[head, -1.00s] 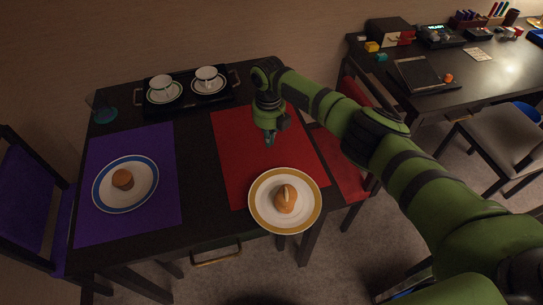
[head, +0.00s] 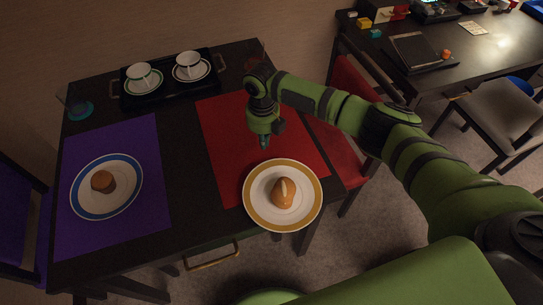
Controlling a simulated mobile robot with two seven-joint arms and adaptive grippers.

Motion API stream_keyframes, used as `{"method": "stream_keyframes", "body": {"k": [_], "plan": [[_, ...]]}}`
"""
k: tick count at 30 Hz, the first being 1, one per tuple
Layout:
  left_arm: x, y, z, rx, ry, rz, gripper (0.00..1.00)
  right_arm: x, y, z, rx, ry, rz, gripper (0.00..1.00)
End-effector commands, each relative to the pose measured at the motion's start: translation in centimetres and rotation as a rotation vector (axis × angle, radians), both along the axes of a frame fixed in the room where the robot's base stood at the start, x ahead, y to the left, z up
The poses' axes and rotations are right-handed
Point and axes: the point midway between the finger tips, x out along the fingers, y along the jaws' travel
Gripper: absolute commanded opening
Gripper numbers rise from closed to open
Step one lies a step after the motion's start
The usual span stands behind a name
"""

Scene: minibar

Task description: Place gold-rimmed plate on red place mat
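The gold-rimmed plate (head: 252,211), white with a gold band, carries a bread roll (head: 283,193). It overlaps the near right part of the red place mat (head: 225,130) and reaches past the mat's near edge to the table's front edge. I cannot tell whether it lies fully flat. My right gripper (head: 264,142) points down over the red mat, just behind the plate's far rim, with a small gap in the picture. Its fingers are small and dark, so their opening is unclear. My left gripper is not in view.
A purple mat (head: 130,225) with a blue-rimmed plate (head: 76,201) lies at the left. A black tray (head: 158,101) with two cups and saucers and a glass (head: 77,104) stand at the back. A red chair (head: 345,150) is at the table's right side. A desk (head: 490,55) stands farther right.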

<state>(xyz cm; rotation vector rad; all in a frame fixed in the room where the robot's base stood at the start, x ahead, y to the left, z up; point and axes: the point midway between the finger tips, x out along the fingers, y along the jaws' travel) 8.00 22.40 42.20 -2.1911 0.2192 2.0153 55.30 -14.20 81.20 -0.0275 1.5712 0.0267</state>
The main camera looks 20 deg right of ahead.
Motion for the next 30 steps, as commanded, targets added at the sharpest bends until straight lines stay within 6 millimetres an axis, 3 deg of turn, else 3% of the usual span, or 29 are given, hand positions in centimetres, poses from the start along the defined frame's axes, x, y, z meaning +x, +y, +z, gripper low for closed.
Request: {"method": "stream_keyframes", "body": {"k": [5,12,15,18,30], "plan": [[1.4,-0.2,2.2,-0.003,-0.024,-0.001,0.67,-3.2,-0.2,0.4,0.0,0.003,0.002,0.0],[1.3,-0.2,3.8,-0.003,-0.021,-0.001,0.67,-6.8,-0.3,0.3,0.001,0.002,0.001,0.0],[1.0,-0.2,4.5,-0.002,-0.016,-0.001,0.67,-6.7,-0.2,-0.6,-0.001,0.003,-0.002,0.0],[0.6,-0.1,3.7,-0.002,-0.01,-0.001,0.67,-6.5,-0.2,-1.6,0.001,0.0,0.0,0.0],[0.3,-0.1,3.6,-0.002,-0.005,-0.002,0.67,-6.6,-0.2,-1.7,0.0,0.002,0.0,0.0]]}}
